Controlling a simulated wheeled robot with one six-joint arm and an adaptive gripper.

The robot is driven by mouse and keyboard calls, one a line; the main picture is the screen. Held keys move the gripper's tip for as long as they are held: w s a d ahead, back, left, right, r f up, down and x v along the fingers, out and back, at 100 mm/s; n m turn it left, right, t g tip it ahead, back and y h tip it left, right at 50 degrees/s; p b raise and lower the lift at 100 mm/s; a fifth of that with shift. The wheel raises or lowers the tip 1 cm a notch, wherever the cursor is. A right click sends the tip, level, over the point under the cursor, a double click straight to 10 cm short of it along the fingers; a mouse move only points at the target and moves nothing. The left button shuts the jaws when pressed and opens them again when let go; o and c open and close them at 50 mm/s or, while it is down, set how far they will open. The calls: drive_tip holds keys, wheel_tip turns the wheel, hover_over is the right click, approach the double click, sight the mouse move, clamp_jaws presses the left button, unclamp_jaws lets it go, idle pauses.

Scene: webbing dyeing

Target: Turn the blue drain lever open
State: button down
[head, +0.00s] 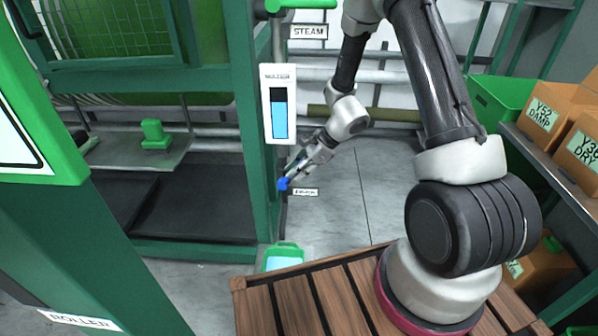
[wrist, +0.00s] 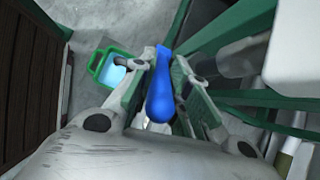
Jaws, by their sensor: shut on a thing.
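The blue drain lever (head: 283,184) is low on the green machine's post, just above a small drain label (head: 305,192). In the wrist view the lever (wrist: 161,100) is a blue handle with a rounded end, lying between the two finger pads. My gripper (head: 290,176) is shut on it; it also shows in the wrist view (wrist: 164,84). The joint where the lever meets its pipe is mostly hidden by the fingers.
A green bucket (head: 283,256) with light blue liquid stands on the floor below the lever. A white level gauge (head: 279,104) hangs on the post above. Boxes (head: 541,112) fill a shelf at the right. Open floor (head: 340,200) lies right of the post.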

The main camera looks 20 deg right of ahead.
drive_tip(key=shift+a+r, duration=0.1)
drive_tip(key=shift+a, duration=0.05)
drive_tip(key=c, duration=1.3)
unclamp_jaws()
drive_tip(key=v, duration=1.2)
drive_tip(key=shift+c, duration=0.8)
drive_tip(key=shift+m, duration=0.3)
drive_tip(key=d, duration=0.6)
drive_tip(key=d+f, duration=0.1)
drive_tip(key=d, duration=0.3)
drive_tip(key=shift+s, duration=0.15)
clamp_jaws()
drive_tip(key=w+a+f, duration=0.1)
drive_tip(key=a+f, duration=0.5)
drive_tip(key=a, duration=0.4)
drive_tip(key=shift+w+n+g, duration=0.15)
drive_tip(key=shift+n+g, duration=0.15)
drive_tip(key=shift+n, duration=0.1)
